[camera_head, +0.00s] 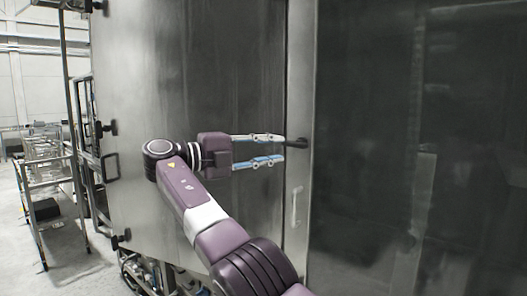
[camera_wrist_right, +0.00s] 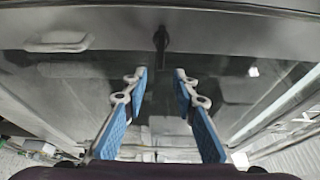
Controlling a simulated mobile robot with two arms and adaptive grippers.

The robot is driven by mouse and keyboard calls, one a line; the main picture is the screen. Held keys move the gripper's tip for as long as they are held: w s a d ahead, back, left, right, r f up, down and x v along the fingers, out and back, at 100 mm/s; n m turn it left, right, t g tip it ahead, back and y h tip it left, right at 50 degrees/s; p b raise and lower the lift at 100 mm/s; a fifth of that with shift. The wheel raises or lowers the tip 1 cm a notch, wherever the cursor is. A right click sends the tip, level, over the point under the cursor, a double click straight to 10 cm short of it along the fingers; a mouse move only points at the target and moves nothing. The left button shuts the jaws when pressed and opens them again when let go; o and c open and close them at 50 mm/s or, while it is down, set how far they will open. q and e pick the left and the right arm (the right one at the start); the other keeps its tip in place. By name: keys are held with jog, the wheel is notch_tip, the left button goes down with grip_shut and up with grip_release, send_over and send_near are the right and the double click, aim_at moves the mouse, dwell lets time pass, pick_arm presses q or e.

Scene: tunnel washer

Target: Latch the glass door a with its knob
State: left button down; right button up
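The dark glass door (camera_head: 370,130) fills the right of the head view, with a steel frame strip along its left side. A black knob (camera_head: 300,143) sits on that strip; it also shows at top centre of the wrist view (camera_wrist_right: 161,40). My right gripper (camera_head: 283,149) is open and empty, pointing right at the knob. In the head view its upper fingertip overlaps the knob's left end; contact cannot be told. In the right wrist view (camera_wrist_right: 160,80) the knob lies ahead of the fingertips, in line with the gap. My left gripper is out of view.
A pale handle (camera_head: 296,206) is below the knob on the strip. A large steel panel (camera_head: 240,60) stands behind my right gripper, with black knobs (camera_head: 108,128) along its left edge. A metal rack (camera_head: 48,180) stands far left, with open floor beside it.

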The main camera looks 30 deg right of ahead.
jog(key=shift+a, duration=1.1)
jog(key=shift+a, duration=0.2)
jog(key=shift+d+f, duration=0.1)
jog(key=shift+f, duration=0.05)
